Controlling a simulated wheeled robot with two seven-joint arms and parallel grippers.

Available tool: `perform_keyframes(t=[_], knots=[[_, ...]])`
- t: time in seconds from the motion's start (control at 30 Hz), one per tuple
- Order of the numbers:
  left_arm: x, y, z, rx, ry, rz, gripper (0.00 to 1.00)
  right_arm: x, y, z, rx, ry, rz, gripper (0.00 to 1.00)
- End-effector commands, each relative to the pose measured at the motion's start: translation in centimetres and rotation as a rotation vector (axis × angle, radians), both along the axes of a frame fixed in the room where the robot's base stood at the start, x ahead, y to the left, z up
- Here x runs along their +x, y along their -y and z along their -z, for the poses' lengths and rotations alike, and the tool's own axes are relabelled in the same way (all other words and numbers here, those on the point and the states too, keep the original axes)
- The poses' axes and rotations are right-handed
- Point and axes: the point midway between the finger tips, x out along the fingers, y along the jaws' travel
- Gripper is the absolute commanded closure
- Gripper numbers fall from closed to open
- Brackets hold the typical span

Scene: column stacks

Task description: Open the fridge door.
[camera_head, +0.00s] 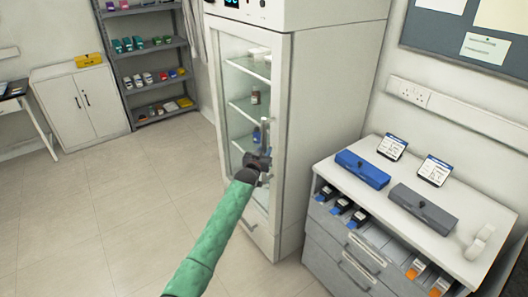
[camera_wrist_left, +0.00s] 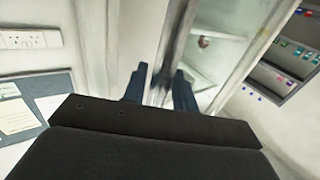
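The fridge (camera_head: 325,110) is a tall white cabinet with a glass door (camera_head: 232,75) that looks closed. A vertical bar handle (camera_head: 265,131) is on the door's right side. My left arm reaches up from the bottom, and my left gripper (camera_head: 262,162) is at the lower part of this handle, partly hiding it. In the left wrist view the two dark fingers of the left gripper (camera_wrist_left: 160,80) are apart, with the handle (camera_wrist_left: 172,48) running between them. Whether they touch it is unclear. My right gripper is in neither view.
A drawer cabinet (camera_head: 345,252) stands right of the fridge, with a blue case (camera_head: 362,170) and a grey case (camera_head: 422,208) on top. A white cupboard (camera_head: 82,105) and a grey shelf rack (camera_head: 143,60) stand at the back left. The tiled floor left of the fridge is clear.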

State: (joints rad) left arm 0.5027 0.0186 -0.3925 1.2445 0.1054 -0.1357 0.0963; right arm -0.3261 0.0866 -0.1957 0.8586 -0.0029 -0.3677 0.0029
Motion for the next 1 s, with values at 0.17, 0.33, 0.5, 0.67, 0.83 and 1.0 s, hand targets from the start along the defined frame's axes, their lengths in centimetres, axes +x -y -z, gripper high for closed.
perform_keyframes(t=[0.17,0.33,0.5,0.67,0.83,1.0], knots=[[0.0,0.0,0.0,0.000,0.000,0.000,1.00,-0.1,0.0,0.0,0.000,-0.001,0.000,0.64],[0.0,-0.1,0.0,0.000,0.000,0.000,1.00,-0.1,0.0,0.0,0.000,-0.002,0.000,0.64],[-0.2,-0.6,0.1,0.001,0.000,0.006,1.00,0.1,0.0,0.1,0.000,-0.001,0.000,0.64],[-0.7,-1.6,0.1,0.005,0.002,0.024,1.00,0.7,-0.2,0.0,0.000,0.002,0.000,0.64],[-1.5,-3.2,0.2,0.007,0.002,0.056,1.00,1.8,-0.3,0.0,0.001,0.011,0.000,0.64],[-2.4,-5.3,0.2,0.008,0.001,0.095,1.00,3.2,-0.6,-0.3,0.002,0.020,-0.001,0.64]])
